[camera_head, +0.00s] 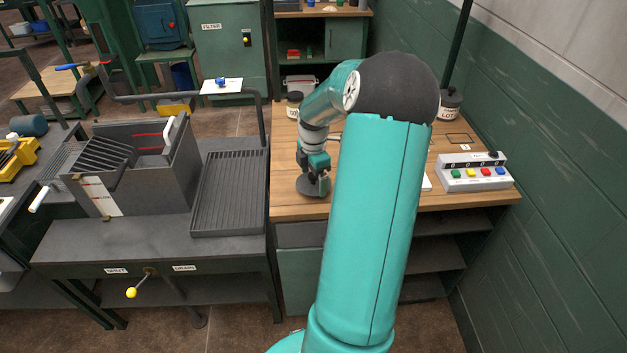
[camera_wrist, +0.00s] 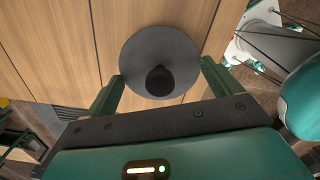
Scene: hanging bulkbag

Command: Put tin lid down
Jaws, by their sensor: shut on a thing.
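The tin lid (camera_wrist: 150,45) is a dark grey round disc with a black knob (camera_wrist: 160,81) at its middle. In the wrist view it lies between the two fingers of my gripper (camera_wrist: 161,78), which is shut on it. In the head view my gripper (camera_head: 318,180) points down with the lid (camera_head: 308,189) under it, over the front left part of the wooden worktop (camera_head: 290,160). The lid looks level and close to the wood. I cannot tell whether it touches. My own arm hides much of the worktop's middle.
A button box (camera_head: 475,173) stands at the worktop's right. A jar with a dark lid (camera_head: 294,105) is at the back left, and another dark-topped container (camera_head: 450,105) at the back right. A ribbed drain tray (camera_head: 230,193) lies on the left bench. Bare wood surrounds the lid.

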